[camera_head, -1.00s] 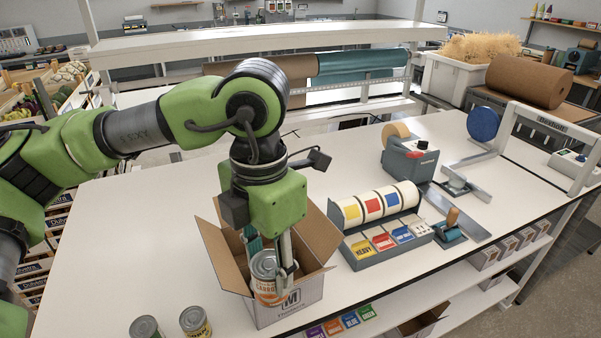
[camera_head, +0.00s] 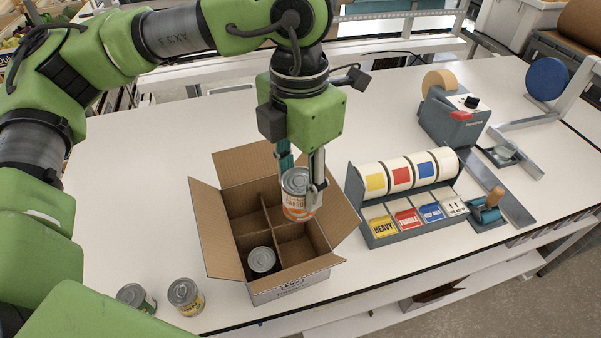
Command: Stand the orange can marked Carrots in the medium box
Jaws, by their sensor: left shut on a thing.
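The orange-labelled can (camera_head: 297,207) marked Carrots is upright between the fingers of my left gripper (camera_head: 302,180). The gripper is shut on it and holds it over the right half of the open cardboard box (camera_head: 305,284). The can's base hides where the dividers meet the right side. I cannot tell how far above the compartments it is. The box has crossed dividers (camera_head: 268,218) making several compartments. Another can (camera_head: 262,261) stands in the near left compartment; the far left one looks empty. My right gripper is not in view.
Two cans, one greenish (camera_head: 136,298) and one yellow-labelled (camera_head: 186,297), stand on the table left of the box. A label dispenser (camera_head: 405,197) stands close to the right of the box, with a tape machine (camera_head: 455,118) behind.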

